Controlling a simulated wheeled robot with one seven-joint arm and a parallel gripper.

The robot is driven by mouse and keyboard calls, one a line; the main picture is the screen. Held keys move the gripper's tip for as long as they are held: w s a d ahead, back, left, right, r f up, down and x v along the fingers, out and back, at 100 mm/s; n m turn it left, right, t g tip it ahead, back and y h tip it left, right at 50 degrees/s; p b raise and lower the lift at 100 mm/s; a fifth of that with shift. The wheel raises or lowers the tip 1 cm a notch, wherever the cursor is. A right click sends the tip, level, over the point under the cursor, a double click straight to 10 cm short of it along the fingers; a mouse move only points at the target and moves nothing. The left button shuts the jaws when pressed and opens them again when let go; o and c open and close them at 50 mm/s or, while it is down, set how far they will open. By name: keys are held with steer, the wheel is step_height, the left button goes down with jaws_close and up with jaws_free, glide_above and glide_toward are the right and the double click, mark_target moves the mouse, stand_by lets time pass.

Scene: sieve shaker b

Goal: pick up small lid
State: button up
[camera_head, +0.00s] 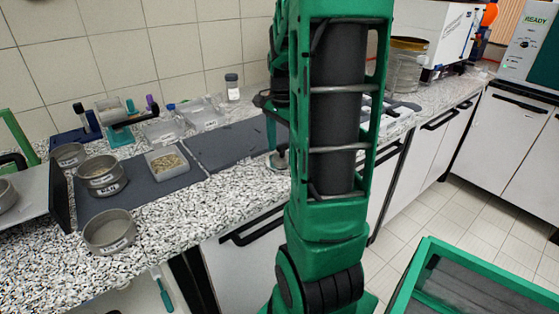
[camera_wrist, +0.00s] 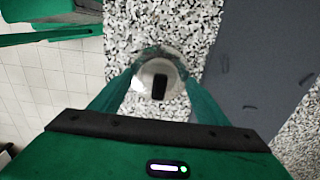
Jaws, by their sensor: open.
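The small lid (camera_wrist: 145,80) is a pale round disc with a black knob on top. In the wrist view it lies near the dark mat's edge, framed between the two green fingers of my gripper (camera_wrist: 156,84). The fingers are apart, one on each side of it; I cannot tell whether they touch it. In the head view the lid (camera_head: 276,162) shows at the counter's front edge, partly hidden by my arm. My gripper is largely hidden behind the arm there.
The speckled counter (camera_head: 185,220) carries dark mats (camera_head: 228,146). Several metal sieves (camera_head: 108,231) and a square tub of grains (camera_head: 167,162) stand at left. A small bottle (camera_head: 232,88) and clear trays (camera_head: 203,114) stand behind. A tall clear cylinder (camera_head: 404,68) stands at right.

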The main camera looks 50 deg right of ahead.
steer(key=shift+f, duration=0.45)
steer(key=c, duration=1.3)
steer(key=shift+r, duration=0.2)
